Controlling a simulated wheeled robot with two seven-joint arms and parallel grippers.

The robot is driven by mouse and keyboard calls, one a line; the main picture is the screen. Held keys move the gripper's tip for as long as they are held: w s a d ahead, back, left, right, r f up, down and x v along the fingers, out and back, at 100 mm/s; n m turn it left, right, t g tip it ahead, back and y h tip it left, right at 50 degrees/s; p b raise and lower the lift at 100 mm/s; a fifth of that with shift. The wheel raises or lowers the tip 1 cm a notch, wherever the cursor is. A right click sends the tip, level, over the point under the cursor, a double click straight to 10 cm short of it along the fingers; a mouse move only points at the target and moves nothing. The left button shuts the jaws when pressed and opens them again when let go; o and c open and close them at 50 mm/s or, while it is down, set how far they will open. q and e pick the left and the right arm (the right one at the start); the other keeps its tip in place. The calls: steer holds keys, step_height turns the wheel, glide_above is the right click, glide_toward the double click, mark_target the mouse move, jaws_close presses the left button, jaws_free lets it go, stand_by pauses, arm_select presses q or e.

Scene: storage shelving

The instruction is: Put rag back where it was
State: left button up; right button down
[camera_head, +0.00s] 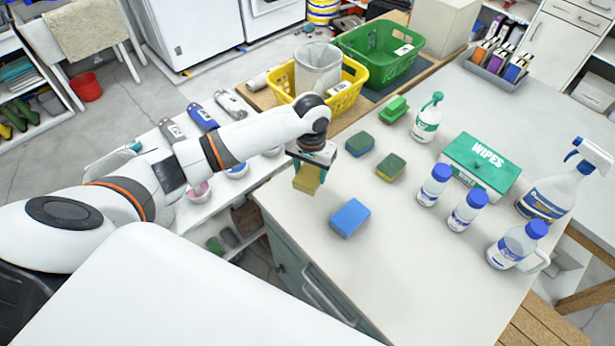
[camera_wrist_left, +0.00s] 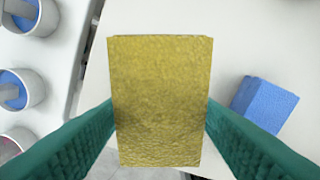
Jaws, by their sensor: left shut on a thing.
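My left gripper (camera_head: 312,165) is shut on a yellow sponge-like block (camera_head: 307,180), the only likely match for the rag in my grip. It hangs above the left edge of the white countertop (camera_head: 400,240). In the left wrist view the block (camera_wrist_left: 160,100) stands between the teal fingers, its textured yellow face towards the camera. A blue sponge (camera_head: 350,218) lies on the counter to the right of and below the gripper; it also shows in the left wrist view (camera_wrist_left: 264,107). My right gripper is out of view.
Yellow (camera_head: 345,98) and green (camera_head: 374,45) baskets are behind. The counter around the blue sponge is clear.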

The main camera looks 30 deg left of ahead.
mark_target(310, 181)
arm_select(q)
steer(key=shift+f, duration=0.9)
step_height(310, 181, down, 3)
steer(key=shift+w+r+p, duration=0.1)
steer(key=shift+r+p, duration=0.1)
steer(key=shift+p, duration=0.1)
steer(key=shift+f, duration=0.45)
steer(key=o, duration=1)
steer(key=shift+f, duration=0.15)
steer(key=shift+c, duration=0.2)
